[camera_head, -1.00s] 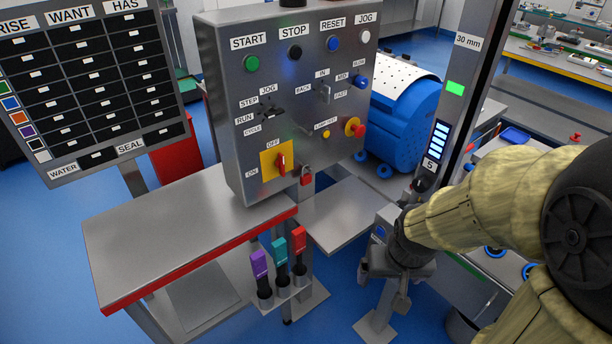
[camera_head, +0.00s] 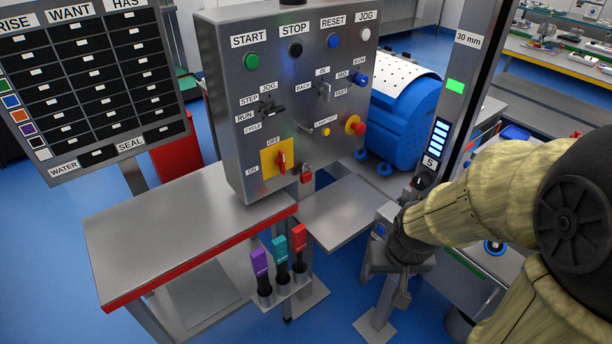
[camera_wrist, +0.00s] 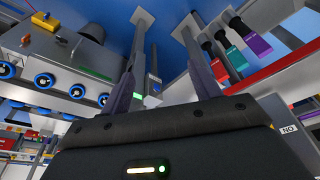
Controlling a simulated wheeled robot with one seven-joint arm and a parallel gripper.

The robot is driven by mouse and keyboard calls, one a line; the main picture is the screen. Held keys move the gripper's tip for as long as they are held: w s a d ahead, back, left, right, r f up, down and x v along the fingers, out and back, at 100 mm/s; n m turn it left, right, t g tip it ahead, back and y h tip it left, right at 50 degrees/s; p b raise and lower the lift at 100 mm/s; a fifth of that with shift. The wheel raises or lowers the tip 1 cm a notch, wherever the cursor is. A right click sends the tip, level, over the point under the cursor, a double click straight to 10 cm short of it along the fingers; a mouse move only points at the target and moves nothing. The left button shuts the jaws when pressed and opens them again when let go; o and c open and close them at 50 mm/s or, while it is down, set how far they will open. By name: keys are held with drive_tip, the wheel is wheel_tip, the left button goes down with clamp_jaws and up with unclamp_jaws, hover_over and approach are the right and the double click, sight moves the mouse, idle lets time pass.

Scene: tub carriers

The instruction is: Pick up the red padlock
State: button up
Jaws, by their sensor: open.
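The red padlock (camera_head: 306,174) hangs on the front of the grey control panel (camera_head: 225,120), just right of the red rotary switch on its yellow plate. My gripper (camera_head: 384,286) is at the lower right of the padlock in the head view, well apart from it, beside a grey post. In the wrist view my gripper (camera_wrist: 163,82) shows two separated fingers with nothing held between them. The padlock cannot be made out in the wrist view.
Purple, teal and red handles (camera_head: 280,253) stand upright in a rack below the padlock. A small steel shelf (camera_head: 345,212) lies between padlock and gripper. A blue drum (camera_head: 400,125) stands behind.

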drive_tip(key=w+a+f+n+t+y, duration=0.2)
drive_tip(key=w+t+y, duration=0.1)
drive_tip(key=w, duration=0.5)
drive_tip(key=w+a+f+n+t+y, duration=0.2)
drive_tip(key=w+f+n+t+y, duration=0.1)
drive_tip(key=w, duration=0.5)
drive_tip(key=w+a+f+n+t+y, duration=0.2)
drive_tip(key=w+f+t+y, duration=0.1)
drive_tip(key=w, duration=0.6)
drive_tip(key=shift+n+t+y, duration=0.3)
drive_tip(key=shift+t+y, duration=0.6)
drive_tip(key=shift+y, duration=0.1)
drive_tip(key=shift+w+f, duration=0.1)
drive_tip(key=p, duration=0.4)
approach(308, 176)
drive_tip(key=x, duration=0.4)
drive_tip(key=shift+w+f, duration=0.1)
drive_tip(key=shift+w, duration=0.05)
